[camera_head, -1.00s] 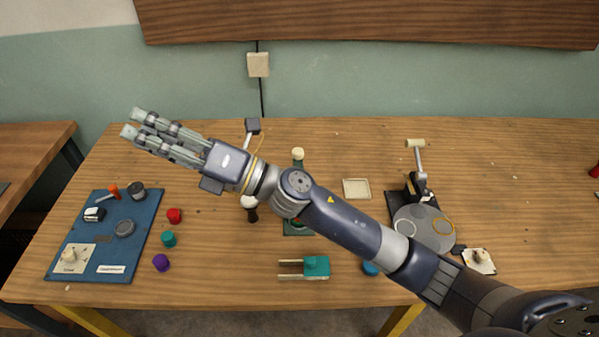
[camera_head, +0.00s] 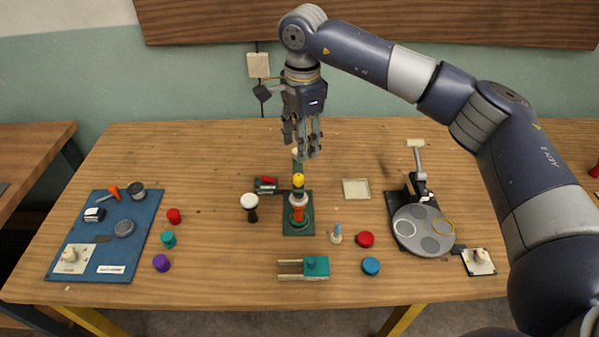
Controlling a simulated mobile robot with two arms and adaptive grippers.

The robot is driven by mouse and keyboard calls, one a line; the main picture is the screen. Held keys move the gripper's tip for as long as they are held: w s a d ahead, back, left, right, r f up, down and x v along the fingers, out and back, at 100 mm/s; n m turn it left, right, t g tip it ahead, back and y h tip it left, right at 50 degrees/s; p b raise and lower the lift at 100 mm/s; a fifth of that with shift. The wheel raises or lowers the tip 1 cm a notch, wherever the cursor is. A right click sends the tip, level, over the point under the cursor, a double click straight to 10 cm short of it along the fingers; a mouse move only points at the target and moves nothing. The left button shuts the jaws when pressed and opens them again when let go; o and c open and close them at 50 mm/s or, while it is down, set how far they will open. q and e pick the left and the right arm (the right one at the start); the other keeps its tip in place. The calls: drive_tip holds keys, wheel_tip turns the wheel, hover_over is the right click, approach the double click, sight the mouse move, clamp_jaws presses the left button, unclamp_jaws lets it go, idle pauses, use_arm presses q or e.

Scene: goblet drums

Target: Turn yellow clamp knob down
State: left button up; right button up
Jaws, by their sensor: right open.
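The yellow clamp knob (camera_head: 298,180) sits at the top of a green clamp stand (camera_head: 298,228) near the middle of the table. An orange-red piece (camera_head: 298,199) is under the knob, on the stand's base. My right gripper (camera_head: 302,152) points down just above and behind the knob in the picture. Its fingers are open and look empty. They partly cover the stand's upright and a pale knob at its top. I cannot tell the exact gap between the fingertips and the yellow knob. My left gripper is not in view.
A small goblet drum (camera_head: 250,204) with a white top stands left of the clamp. A red-topped block (camera_head: 266,183) is close beside it. A turntable device (camera_head: 423,229) stands right, a blue board (camera_head: 104,236) left. Several coloured caps and a teal clamp (camera_head: 316,266) lie in front.

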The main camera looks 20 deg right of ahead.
sight(299, 177)
drive_tip(key=f+p, duration=0.1)
drive_tip(key=f, duration=0.4)
drive_tip(key=f+p, duration=0.2)
drive_tip(key=f, duration=0.3)
drive_tip(key=shift+w+a+f, duration=0.1)
drive_tip(key=shift+w+f, duration=0.1)
drive_tip(key=shift+f, duration=0.05)
clamp_jaws()
